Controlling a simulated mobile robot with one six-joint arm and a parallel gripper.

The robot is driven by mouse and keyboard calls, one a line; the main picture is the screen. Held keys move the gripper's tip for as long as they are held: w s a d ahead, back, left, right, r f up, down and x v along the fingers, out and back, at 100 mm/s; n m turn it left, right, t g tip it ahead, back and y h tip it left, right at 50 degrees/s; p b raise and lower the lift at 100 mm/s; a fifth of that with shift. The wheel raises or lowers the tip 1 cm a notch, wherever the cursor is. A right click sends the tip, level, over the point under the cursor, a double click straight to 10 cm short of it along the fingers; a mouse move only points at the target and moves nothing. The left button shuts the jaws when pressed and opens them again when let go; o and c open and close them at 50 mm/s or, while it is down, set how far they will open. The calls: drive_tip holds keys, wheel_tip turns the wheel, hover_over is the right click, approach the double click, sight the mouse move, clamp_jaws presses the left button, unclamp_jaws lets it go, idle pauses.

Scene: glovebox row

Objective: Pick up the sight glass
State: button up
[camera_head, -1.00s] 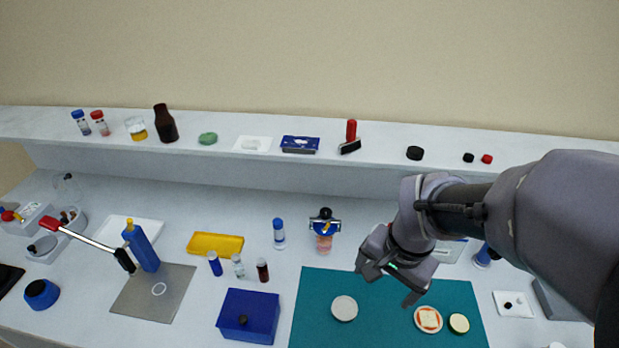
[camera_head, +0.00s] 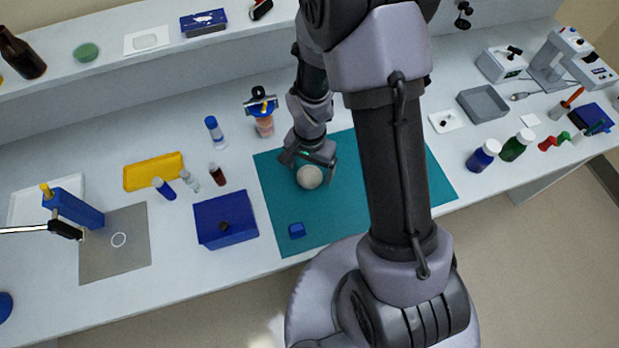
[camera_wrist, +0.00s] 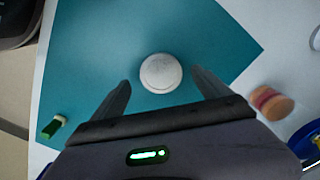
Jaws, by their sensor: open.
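The round pale grey-white disc, which I take to be the sight glass (camera_head: 309,178), lies on the teal mat (camera_head: 277,205). In the wrist view the disc (camera_wrist: 160,72) shows whole, lying flat with a raised rim. My gripper (camera_head: 307,166) is over the mat at the disc, with its jaws open. In the wrist view its two fingers (camera_wrist: 161,77) stand apart on either side of the disc, with a gap on each side. The fingers do not hold it. The height left between fingertips and mat is hard to tell.
A blue box (camera_head: 224,222) stands left of the mat. A pinkish jar (camera_head: 264,127) stands behind it and a white-capped blue bottle (camera_head: 483,155) to the right. My arm hides part of the mat.

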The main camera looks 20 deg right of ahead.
sight(310, 178)
wheel_tip(310, 178, down, 3)
drive_tip(key=shift+w+r, duration=0.15)
drive_tip(key=shift+r, duration=0.15)
clamp_jaws()
